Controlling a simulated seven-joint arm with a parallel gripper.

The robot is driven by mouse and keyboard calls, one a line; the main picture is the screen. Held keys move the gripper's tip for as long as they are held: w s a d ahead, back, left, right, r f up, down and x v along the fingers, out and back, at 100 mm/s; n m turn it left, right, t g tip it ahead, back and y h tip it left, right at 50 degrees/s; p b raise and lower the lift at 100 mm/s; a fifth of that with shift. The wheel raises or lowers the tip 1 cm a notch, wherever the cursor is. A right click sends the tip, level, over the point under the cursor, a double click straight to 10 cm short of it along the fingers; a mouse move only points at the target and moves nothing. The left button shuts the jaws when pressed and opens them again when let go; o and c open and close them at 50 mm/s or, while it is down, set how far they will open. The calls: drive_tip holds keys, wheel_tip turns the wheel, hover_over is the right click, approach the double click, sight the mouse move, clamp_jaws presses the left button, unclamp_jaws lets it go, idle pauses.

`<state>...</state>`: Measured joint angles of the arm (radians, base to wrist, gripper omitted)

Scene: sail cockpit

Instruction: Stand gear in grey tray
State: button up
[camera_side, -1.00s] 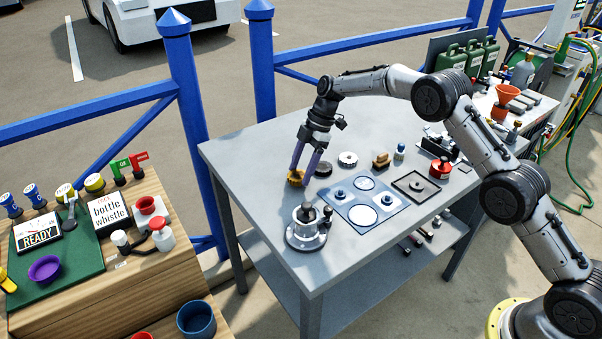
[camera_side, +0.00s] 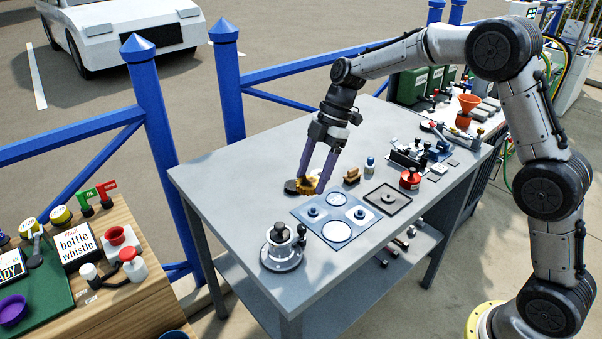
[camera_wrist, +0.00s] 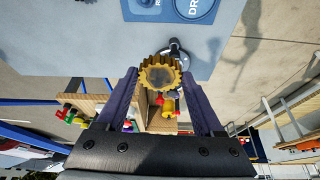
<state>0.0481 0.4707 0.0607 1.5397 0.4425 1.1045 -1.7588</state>
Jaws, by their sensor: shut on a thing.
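My gripper (camera_side: 312,182) has long purple fingers and is shut on a golden-brown toothed gear (camera_side: 307,186). In the wrist view the gear (camera_wrist: 160,74) sits between the fingertips, its round face toward the camera. In the side view it is low over the table or touching it; I cannot tell which. A dark-rimmed square tray with a grey floor (camera_side: 374,206) lies flat to the right, apart from the gear. A small dark piece (camera_side: 388,198) is at its middle.
A blue panel with white circles (camera_side: 302,201) lies in front of the gear. A dark disc (camera_side: 291,187) is just left of it. A metal pot (camera_side: 283,248) stands near the front corner.

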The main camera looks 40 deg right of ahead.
drive_tip(key=shift+s+r+n, duration=0.2)
drive_tip(key=shift+s+n, duration=0.15)
drive_tip(key=shift+n, duration=0.05)
drive_tip(key=shift+s+d+f+n+g, duration=0.1)
drive_tip(key=shift+s+d+n+g, duration=0.05)
drive_tip(key=shift+n+g, duration=0.15)
drive_tip(key=s+d+f, duration=0.1)
drive_tip(key=d+f, duration=0.2)
drive_tip(key=d, duration=1)
drive_tip(key=m, duration=0.1)
hover_over(389, 194)
wheel_tip(389, 194, down, 2)
drive_tip(key=shift+s+f, duration=0.15)
drive_tip(key=shift+f, duration=1.3)
drive_tip(key=shift+s+f, duration=0.15)
drive_tip(key=shift+f, duration=1.25)
drive_tip(key=shift+f, duration=0.55)
drive_tip(key=o, duration=1.3)
drive_tip(key=shift+c, duration=0.2)
